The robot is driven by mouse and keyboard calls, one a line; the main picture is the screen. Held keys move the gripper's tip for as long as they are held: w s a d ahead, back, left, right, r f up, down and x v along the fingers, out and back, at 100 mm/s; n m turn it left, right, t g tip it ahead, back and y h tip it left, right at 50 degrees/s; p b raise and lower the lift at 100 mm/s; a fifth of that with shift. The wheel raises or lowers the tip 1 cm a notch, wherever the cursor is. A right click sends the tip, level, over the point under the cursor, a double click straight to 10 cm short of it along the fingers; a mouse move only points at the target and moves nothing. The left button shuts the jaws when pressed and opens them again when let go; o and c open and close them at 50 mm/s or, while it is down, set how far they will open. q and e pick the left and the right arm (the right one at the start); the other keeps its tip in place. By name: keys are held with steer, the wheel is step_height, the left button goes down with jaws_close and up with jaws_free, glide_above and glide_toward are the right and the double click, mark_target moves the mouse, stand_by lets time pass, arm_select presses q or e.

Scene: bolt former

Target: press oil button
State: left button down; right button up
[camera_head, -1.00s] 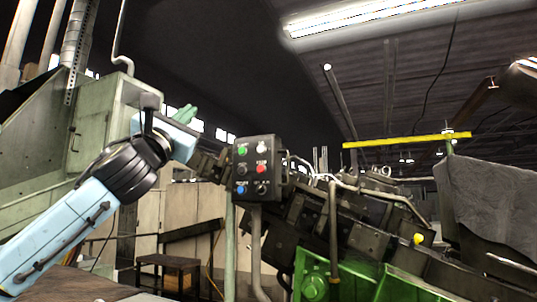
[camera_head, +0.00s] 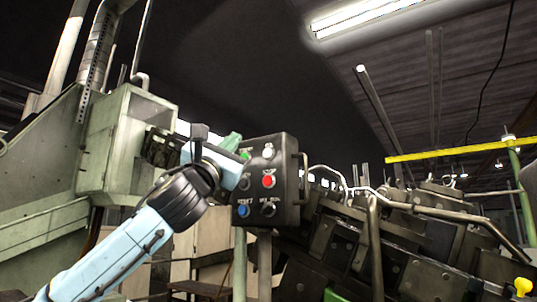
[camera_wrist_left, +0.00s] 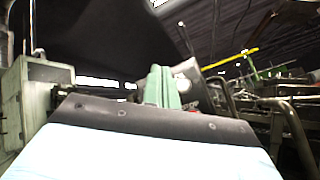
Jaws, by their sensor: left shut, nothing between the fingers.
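A dark control box (camera_head: 265,230) stands on posts near the middle of the head view. Its face carries a green button (camera_head: 245,155), a white one (camera_head: 268,151), a red one (camera_head: 268,181), a dark one at middle left (camera_head: 245,182), a blue one (camera_head: 242,210) and a dark one at lower right (camera_head: 267,209). I cannot read which label says oil. My left gripper (camera_head: 233,139) is shut and empty, its green fingers at the box's upper left corner; contact cannot be told. The fingers (camera_wrist_left: 162,82) also show in the left wrist view, beside part of the box.
A pale green machine cabinet (camera_head: 135,140) stands at left behind my left arm. Dark machinery with bent pipes (camera_head: 375,215) fills the right side. A yellow beam (camera_head: 440,152) crosses the upper right, and a yellow knob (camera_head: 523,286) shows at lower right.

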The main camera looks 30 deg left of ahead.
mark_target(268, 154)
arm_select(q)
steer(key=w, duration=0.6)
steer(key=w+p, duration=0.1)
steer(key=w, duration=0.2)
steer(key=shift+w+d, duration=0.15)
steer(key=shift+d, duration=0.2)
arm_select(e)
steer(key=shift+w+r, duration=0.5)
steer(key=shift+r, duration=0.1)
stand_by(0.7)
stand_by(0.5)
arm_select(q)
steer(key=shift+w+p, duration=0.45)
arm_select(e)
steer(key=shift+r, duration=0.4)
arm_select(q)
steer(key=shift+w+p, duration=0.3)
steer(key=shift+w, duration=0.1)
arm_select(e)
steer(key=shift+r, duration=0.25)
arm_select(q)
steer(key=shift+s, duration=0.85)
arm_select(e)
steer(key=shift+r, duration=0.1)
